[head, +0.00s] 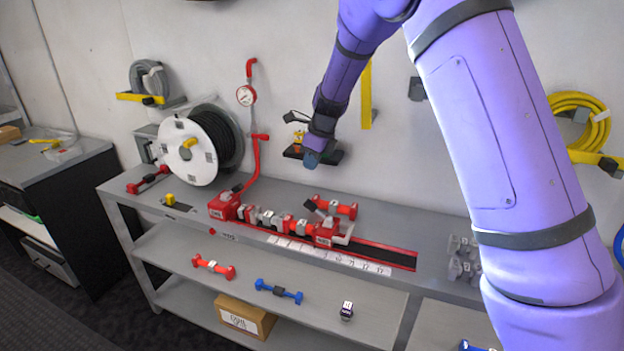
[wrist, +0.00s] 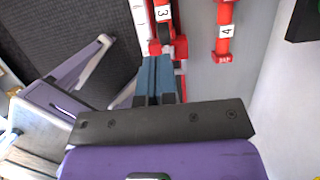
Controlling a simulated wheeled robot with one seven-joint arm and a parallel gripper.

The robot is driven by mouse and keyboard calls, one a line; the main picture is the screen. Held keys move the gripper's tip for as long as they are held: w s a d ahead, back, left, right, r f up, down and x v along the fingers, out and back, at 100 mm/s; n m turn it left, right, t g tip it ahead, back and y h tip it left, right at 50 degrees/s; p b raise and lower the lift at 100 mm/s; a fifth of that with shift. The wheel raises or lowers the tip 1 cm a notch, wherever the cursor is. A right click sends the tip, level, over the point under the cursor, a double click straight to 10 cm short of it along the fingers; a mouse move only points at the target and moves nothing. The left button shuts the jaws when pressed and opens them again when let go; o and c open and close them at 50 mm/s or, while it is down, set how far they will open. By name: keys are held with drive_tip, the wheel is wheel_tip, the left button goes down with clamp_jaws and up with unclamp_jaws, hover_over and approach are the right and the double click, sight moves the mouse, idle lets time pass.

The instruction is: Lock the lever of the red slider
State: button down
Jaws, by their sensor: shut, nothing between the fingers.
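The red slider (head: 327,232) sits on the rail on the bench top, at the right end of a row of red and white pieces. A dark lever-like part (head: 310,206) rises near it; I cannot tell for sure whether this is its lever or how it is set. In the wrist view, a red part labelled 3 (wrist: 164,14) lies just beyond my fingertips, partly hidden by them. My gripper (head: 311,160) is shut and empty, above and behind the slider in the head view. Its blue-grey fingers (wrist: 156,75) are together in the wrist view.
A red bar labelled 4 (wrist: 224,32) lies beside the rail. A red end block (head: 223,207) with a pipe and gauge (head: 246,96) stands left. A hose reel (head: 190,150) is farther left. The right of the red-edged track (head: 375,257) is clear.

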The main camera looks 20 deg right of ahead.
drive_tip(key=shift+w+a+r, duration=0.15)
drive_tip(key=shift+r, duration=1.15)
drive_tip(key=s+d+r+n+t, duration=0.1)
drive_tip(key=s+d+r+n, duration=0.3)
drive_tip(key=s, duration=0.3)
drive_tip(key=s+d+r+n, duration=0.1)
drive_tip(key=s+r+n, duration=0.3)
drive_tip(key=s+r, duration=0.3)
drive_tip(key=s+d+r+n+t, duration=0.1)
drive_tip(key=s+d+r+n, duration=0.3)
drive_tip(key=s, duration=0.3)
drive_tip(key=s+d+r+n+t+h, duration=0.1)
drive_tip(key=s+d+n+h, duration=0.1)
drive_tip(key=s+n, duration=1.1)
drive_tip(key=s, duration=0.8)
drive_tip(key=shift+s+d+r+h, duration=0.15)
drive_tip(key=shift+s+d+h, duration=0.05)
drive_tip(key=shift+s+h, duration=0.15)
